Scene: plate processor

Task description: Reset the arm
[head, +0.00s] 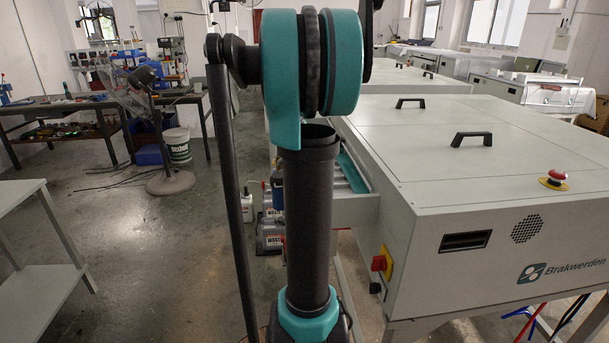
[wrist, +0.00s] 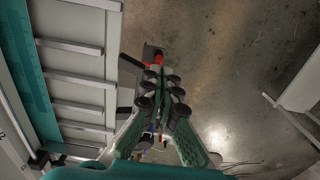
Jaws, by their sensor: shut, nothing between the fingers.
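My gripper (wrist: 160,76) shows in the wrist view, its two green and grey fingers drawn together with nothing between them. It points down over the floor, to the right of the grey feed rack with slats (wrist: 80,104). In the head view my teal and black arm stands upright in the middle. I cannot make out the gripper there. The plate processor (head: 480,150), a large light grey machine, stands to the right of my arm. Its lid is down, with two black handles on top.
A red emergency button (head: 554,177) sits on the processor's corner and a red switch (head: 379,263) on its side. A pale table (head: 30,270) is at left, a fan (head: 150,120) farther back. Open floor lies between.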

